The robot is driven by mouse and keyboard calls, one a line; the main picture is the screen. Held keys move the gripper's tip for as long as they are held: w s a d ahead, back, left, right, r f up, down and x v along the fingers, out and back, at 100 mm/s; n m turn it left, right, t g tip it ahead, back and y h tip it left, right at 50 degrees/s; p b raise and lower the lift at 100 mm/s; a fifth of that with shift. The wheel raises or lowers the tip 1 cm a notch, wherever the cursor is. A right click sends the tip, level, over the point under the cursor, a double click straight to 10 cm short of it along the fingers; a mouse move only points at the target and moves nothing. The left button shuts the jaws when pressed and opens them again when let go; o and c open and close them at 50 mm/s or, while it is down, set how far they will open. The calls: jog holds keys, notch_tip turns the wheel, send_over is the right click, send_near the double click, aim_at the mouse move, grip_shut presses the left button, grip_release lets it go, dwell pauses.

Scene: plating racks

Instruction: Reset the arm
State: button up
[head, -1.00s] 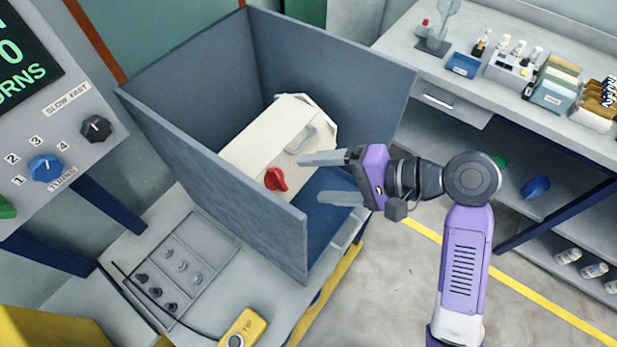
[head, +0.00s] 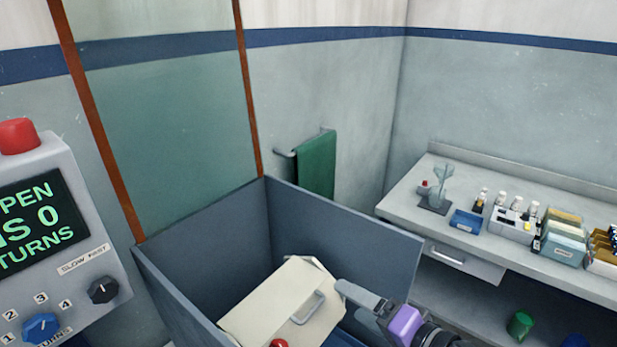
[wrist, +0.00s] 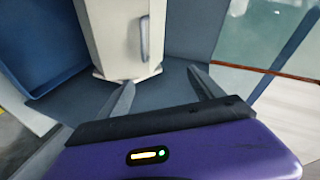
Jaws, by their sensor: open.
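My gripper (wrist: 163,86) is open, its two fingers apart with nothing between them in the wrist view. In the head view the purple gripper body and one finger show at the bottom edge; the rest of the arm is cut off. A cream box with a grey handle (head: 272,302) stands inside the grey-blue open bin (head: 345,232). My gripper is beside the box, on its right in the head view. The box also shows in the wrist view (wrist: 114,38), ahead of the fingers and apart from them.
A control panel (head: 62,262) with knobs and a red button stands at the left. A bench (head: 400,205) with bottles and small trays is at the right. A green towel (head: 316,166) hangs on the back wall.

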jog(key=s+d+f+n+t+h+b, duration=0.1)
jog(key=s+d+f+t+h, duration=0.25)
jog(key=s+d, duration=0.2)
jog(key=s+d+f+t+h+b, duration=0.1)
jog(key=s+d+f+t+h, duration=0.1)
jog(key=s+d+h, duration=0.35)
jog(key=s+f+n+g+b, duration=0.1)
jog(key=s+f+n+b, duration=0.1)
jog(key=s, duration=1)
jog(key=s+f+n+g+b, duration=0.1)
jog(key=s+f+n, duration=0.1)
jog(key=s, duration=1.1)
jog(key=shift+s+f+n+b, duration=0.2)
jog(key=shift+s+n+b, duration=0.15)
jog(key=shift+n, duration=0.25)
jog(key=shift+a, duration=0.1)
